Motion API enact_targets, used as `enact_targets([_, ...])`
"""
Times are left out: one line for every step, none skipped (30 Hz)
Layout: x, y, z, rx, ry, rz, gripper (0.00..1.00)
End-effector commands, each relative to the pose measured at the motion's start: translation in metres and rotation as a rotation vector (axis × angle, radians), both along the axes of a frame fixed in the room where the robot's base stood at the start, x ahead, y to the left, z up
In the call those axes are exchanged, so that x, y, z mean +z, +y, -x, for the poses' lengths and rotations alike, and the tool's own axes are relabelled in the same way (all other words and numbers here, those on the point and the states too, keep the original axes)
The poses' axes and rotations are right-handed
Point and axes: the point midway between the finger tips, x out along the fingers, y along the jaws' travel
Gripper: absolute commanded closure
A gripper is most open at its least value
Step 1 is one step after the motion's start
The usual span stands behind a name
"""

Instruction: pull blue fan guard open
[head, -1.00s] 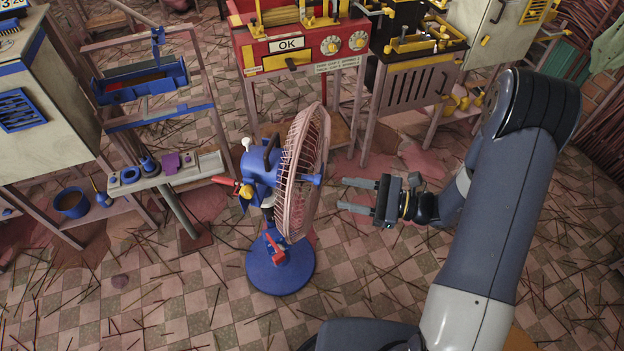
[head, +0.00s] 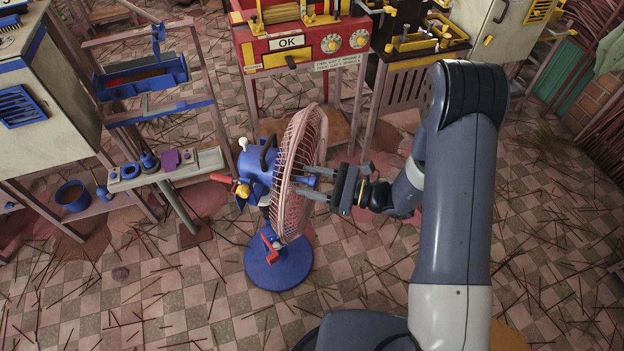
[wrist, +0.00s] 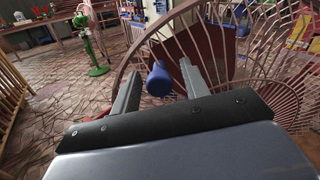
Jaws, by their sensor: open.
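The blue fan (head: 262,175) stands on a round blue base (head: 279,264) on the floor, with its pink wire guard (head: 292,190) facing right toward my arm. A blue knob sticks out from the guard's front centre; in the wrist view the blue knob (wrist: 159,78) shows between the fingers. My gripper (head: 318,184) is open at the front of the guard, its fingers pointing left, one on either side of the knob. I cannot tell whether a finger touches the knob or wires. The guard (wrist: 235,50) fills the right of the wrist view. It looks shut.
A red machine (head: 298,45) with an OK sign stands behind the fan. A grey bench with small blue parts (head: 165,168) is left of the fan. The tiled floor in front is clear except for scattered sticks. A green fan (wrist: 88,38) stands far off in the wrist view.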

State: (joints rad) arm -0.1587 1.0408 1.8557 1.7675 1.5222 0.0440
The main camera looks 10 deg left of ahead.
Motion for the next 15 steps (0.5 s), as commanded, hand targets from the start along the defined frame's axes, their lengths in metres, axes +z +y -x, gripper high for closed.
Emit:
enact_targets([-0.0002,0.0,0.0,0.0,0.0,0.0,0.57])
enact_targets([-0.0002,-0.0001,0.0,0.0,0.0,0.0,0.57])
enact_targets([-0.0002,-0.0001,0.0,0.0,0.0,0.0,0.57])
enact_targets([-0.0002,-0.0002,0.0,0.0,0.0,0.0,0.58])
enact_targets([-0.0001,-0.0002,0.0,0.0,0.0,0.0,0.6])
enact_targets([-0.0001,-0.0002,0.0,0.0,0.0,0.0,0.63])
enact_targets([-0.0001,-0.0002,0.0,0.0,0.0,0.0,0.66])
enact_targets([-0.0001,-0.0003,0.0,0.0,0.0,0.0,0.68])
enact_targets([-0.0001,-0.0003,0.0,0.0,0.0,0.0,0.72])
enact_targets([-0.0001,-0.0003,0.0,0.0,0.0,0.0,0.74])
enact_targets([-0.0001,-0.0003,0.0,0.0,0.0,0.0,0.76])
enact_targets([-0.0001,-0.0003,0.0,0.0,0.0,0.0,0.8])
enact_targets([-0.0001,-0.0003,0.0,0.0,0.0,0.0,0.82])
enact_targets([-0.0001,-0.0003,0.0,0.0,0.0,0.0,0.85])
enact_targets([-0.0001,-0.0004,0.0,0.0,0.0,0.0,0.88])
